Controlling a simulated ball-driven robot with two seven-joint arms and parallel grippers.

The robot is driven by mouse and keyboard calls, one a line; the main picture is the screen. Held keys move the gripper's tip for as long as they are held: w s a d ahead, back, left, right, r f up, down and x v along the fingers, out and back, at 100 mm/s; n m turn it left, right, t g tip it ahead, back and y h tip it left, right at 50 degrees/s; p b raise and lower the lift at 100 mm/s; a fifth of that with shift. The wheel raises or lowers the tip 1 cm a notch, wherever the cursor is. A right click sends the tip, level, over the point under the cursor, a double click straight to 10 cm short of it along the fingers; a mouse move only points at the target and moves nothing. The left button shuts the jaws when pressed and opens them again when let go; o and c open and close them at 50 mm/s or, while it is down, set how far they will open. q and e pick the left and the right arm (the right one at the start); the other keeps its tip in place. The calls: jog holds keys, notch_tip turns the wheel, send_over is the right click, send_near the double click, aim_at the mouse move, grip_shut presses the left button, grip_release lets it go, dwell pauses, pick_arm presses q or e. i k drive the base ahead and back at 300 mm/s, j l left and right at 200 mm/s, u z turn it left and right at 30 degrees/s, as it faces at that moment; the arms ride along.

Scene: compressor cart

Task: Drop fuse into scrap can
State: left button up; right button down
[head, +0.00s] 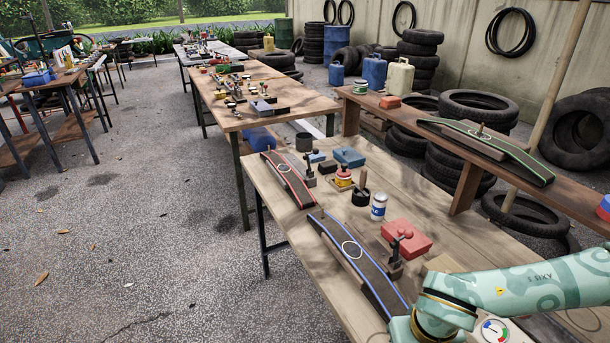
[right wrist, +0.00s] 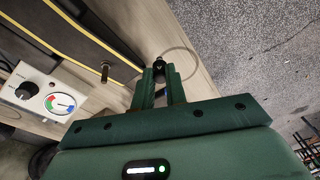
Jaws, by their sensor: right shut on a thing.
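My right gripper (right wrist: 158,78) shows in the right wrist view, its two green fingers shut on a small dark piece (right wrist: 158,69). The piece is mostly hidden between the fingertips; it may be the fuse, but I cannot make out its shape. The gripper is above the wooden table near its edge. In the head view only my right arm shows, at the lower right, without its gripper. A dark open can (head: 304,142), perhaps the scrap can, stands at the far end of the near table (head: 262,180), far from the right arm. My left gripper is not in view.
Curved boards with red (head: 289,180) and blue (head: 358,262) edges lie along the table's left side. A red box (head: 406,237), a white-and-blue can (head: 379,206) and a blue box (head: 349,157) stand to their right. A dial box (right wrist: 43,97) sits beside a yellow-edged board (right wrist: 75,42).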

aim_at(309, 147)
jog(key=i+j, duration=0.65)
jog(key=i, duration=0.15)
jog(key=i+j+z, duration=0.15)
jog(key=i+j, duration=0.5)
jog(key=i, duration=0.15)
